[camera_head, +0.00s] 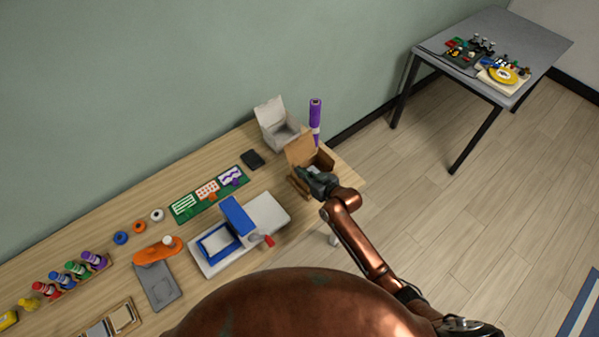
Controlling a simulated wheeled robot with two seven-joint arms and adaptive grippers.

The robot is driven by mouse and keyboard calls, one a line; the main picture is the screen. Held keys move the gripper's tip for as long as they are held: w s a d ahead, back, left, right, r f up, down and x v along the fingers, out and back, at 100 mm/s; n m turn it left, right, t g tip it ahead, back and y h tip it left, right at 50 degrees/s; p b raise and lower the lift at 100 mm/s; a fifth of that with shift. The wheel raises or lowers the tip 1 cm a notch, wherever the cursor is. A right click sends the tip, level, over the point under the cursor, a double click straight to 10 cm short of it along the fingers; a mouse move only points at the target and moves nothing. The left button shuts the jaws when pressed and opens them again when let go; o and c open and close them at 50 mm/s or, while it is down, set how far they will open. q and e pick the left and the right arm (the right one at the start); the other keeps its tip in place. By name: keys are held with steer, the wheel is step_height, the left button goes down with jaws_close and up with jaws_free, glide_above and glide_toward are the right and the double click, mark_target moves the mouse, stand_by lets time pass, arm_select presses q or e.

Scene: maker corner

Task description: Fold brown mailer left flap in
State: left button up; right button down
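The brown mailer (301,149) stands near the right end of the wooden workbench, with its back lid raised. My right gripper (302,174) is at the front left of the mailer and covers part of its front and left side. The left flap is mostly hidden behind the gripper, so I cannot tell its angle. The gripper's fingers are too small and overlapped to show whether they are open or shut. My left gripper is not in the picture.
A white open box (278,137) and a purple marker-like stick (315,117) stand just behind the mailer. A blue and white press (237,222) with a red knob is to the left. A black block (252,160) lies nearby. The bench's right edge is close.

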steer(key=m+y+b, duration=0.1)
steer(key=w+d+m+g+b, duration=0.1)
steer(key=m, duration=0.1)
steer(key=shift+d+f+y, duration=0.25)
steer(key=shift+f+y, duration=0.15)
steer(key=shift+w+d+m+y+b, duration=0.2)
steer(key=shift+m+y+b, duration=0.25)
steer(key=shift+b, duration=0.6)
steer(key=c, duration=2.2)
jaws_free()
steer(key=shift+c, duration=0.2)
steer(key=shift+s+d+r, duration=0.1)
steer(key=v, duration=1.1)
steer(key=shift+s+d+r, duration=0.15)
steer(key=shift+d+r, duration=0.1)
steer(key=shift+d, duration=0.05)
